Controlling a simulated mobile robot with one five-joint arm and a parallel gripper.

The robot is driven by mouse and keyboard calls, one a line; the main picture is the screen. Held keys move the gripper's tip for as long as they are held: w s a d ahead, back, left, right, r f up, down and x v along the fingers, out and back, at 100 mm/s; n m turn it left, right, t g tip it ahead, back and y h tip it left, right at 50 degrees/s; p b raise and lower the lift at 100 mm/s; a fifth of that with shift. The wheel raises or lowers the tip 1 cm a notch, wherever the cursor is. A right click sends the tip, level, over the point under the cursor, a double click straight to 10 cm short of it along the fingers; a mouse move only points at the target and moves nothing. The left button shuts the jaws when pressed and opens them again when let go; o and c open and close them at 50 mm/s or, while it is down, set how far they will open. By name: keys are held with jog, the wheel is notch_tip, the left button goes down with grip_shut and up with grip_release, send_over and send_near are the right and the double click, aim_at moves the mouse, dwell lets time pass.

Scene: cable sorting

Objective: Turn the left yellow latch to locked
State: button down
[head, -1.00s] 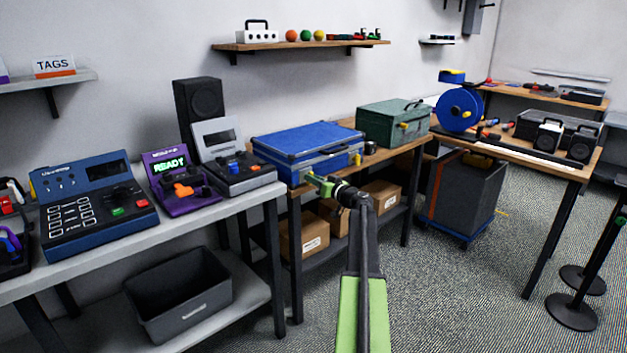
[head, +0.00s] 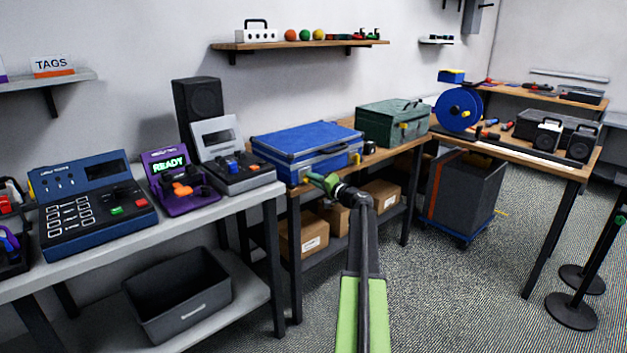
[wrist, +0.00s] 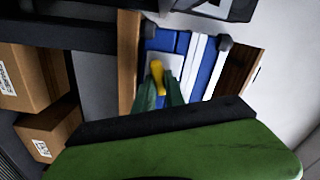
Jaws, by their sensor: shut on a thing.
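The blue case (head: 300,140) lies closed on the wooden-topped table, its front facing me. Its left yellow latch (wrist: 157,76) shows in the wrist view between my green fingers, against a pale plate on the case's blue front. My gripper (wrist: 160,92) is shut on this latch. The right yellow latch (head: 357,159) is visible on the case's front, apart from my gripper.
A green toolbox (head: 392,124) and a small dark roll (head: 369,147) are right of the case. A grey device (head: 235,172) stands on the bench to the left. Cardboard boxes (head: 381,194) are on the shelf below.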

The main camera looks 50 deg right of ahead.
jog(key=shift+s+f+m, duration=0.1)
jog(key=shift+f+m, duration=0.05)
jog(key=shift+m, duration=1.95)
jog(key=c, duration=1.4)
grip_release()
jog(key=s+a, duration=0.1)
jog(key=s, duration=1.6)
jog(key=shift+s, duration=0.2)
jog(key=shift+w+a, duration=0.1)
jog(key=shift+a, duration=0.1)
